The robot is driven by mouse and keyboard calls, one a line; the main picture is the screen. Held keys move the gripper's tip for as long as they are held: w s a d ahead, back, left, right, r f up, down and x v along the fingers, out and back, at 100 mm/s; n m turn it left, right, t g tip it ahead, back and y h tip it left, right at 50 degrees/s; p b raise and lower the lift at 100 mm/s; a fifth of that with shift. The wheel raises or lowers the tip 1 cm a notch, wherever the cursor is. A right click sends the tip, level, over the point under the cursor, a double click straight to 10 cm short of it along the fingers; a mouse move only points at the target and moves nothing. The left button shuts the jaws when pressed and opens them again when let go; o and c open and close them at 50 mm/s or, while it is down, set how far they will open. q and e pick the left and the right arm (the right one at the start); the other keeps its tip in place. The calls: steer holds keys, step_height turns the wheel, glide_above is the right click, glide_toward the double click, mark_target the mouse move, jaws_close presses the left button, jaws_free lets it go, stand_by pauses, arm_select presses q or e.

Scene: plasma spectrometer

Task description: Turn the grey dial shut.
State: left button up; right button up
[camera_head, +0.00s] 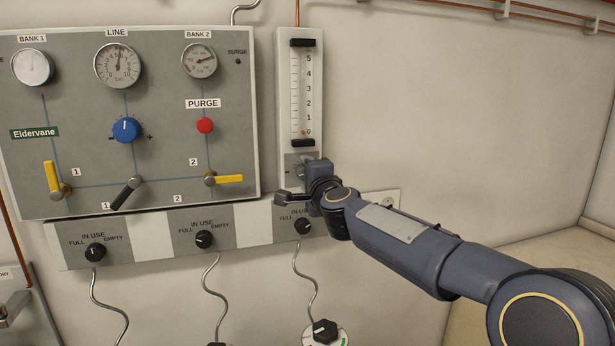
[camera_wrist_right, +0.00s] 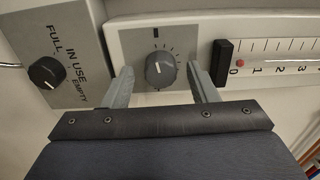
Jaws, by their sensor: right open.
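The grey dial (camera_wrist_right: 160,70) sits on the grey plate at the foot of the flow tube panel, with tick marks around part of it. In the head view the dial (camera_head: 298,171) is partly hidden by my right gripper. My right gripper (camera_wrist_right: 158,78) is open, with one finger on each side of the dial; small gaps seem to show between fingers and knob. It also shows in the head view (camera_head: 300,188), in front of the panel's lower end. The dial's pointer is hard to make out. My left gripper is not in view.
The flow tube (camera_head: 303,92) stands above the dial, with a red float near 0. A black IN USE knob (camera_wrist_right: 47,73) is close by on a lower plate. The gauge panel (camera_head: 150,150) with yellow levers is to the left. The wall at right is clear.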

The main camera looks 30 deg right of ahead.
steer(key=v, duration=0.7)
steer(key=shift+s, duration=0.4)
steer(key=shift+a, duration=0.1)
steer(key=s+a+f+n+g+y, duration=0.4)
steer(key=s+a+f+n+y, duration=0.4)
steer(key=s+a+f+n, duration=0.35)
steer(key=s+a+f+n+g, duration=0.1)
steer(key=s+f+n+g, duration=0.2)
steer(key=s+f, duration=0.5)
steer(key=s+a+f+n+g, duration=0.2)
steer(key=s+f+n+g, duration=0.2)
steer(key=s+f, duration=0.4)
steer(key=shift+s+a+f+g, duration=0.3)
steer(key=shift+s+g, duration=0.2)
steer(key=shift+s, duration=0.6)
steer(key=shift+d, duration=0.1)
